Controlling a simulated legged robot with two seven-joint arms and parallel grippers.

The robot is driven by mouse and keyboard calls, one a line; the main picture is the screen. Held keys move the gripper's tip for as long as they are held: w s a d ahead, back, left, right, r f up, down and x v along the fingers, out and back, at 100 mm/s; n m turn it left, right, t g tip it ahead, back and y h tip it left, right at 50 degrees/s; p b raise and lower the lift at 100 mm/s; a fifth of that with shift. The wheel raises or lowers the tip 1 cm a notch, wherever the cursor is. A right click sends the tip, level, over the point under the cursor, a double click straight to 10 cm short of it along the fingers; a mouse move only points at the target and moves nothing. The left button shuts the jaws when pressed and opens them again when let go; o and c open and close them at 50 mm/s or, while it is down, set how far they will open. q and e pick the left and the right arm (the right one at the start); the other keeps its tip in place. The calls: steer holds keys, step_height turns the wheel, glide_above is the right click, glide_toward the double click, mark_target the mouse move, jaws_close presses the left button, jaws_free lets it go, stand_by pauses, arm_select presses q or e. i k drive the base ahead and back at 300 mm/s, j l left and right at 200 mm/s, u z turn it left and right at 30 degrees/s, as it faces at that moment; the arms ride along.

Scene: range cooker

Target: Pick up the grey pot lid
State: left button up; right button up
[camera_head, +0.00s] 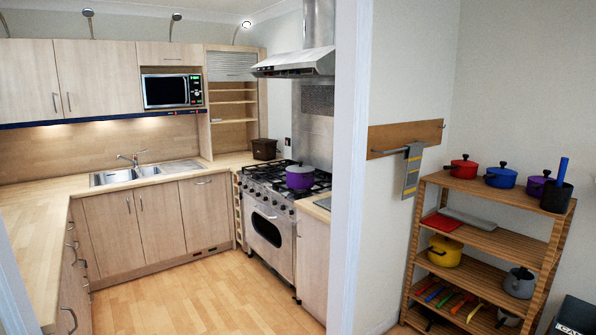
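A grey pot (518,287) stands at the right end of a middle shelf in the wooden rack on the right. Its grey lid (521,273) appears to sit on top of it, with a dark knob; the details are small. Neither of my grippers shows in this view, and no gripper is near the lid.
The wooden rack (487,241) also holds red (463,170), blue (500,179) and yellow (444,254) pots. A white wall edge (350,170) divides the rack from the kitchen. A dark box (574,316) stands at lower right. The wooden floor (200,303) is clear.

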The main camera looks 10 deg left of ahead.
mark_target(300, 169)
steer(key=i+u, duration=0.2)
steer(key=i+j+u, duration=0.15)
steer(key=i+u, duration=0.25)
steer(key=i, duration=0.75)
steer(key=i+l+u, duration=0.2)
steer(key=i+u, duration=0.15)
steer(key=i, duration=0.75)
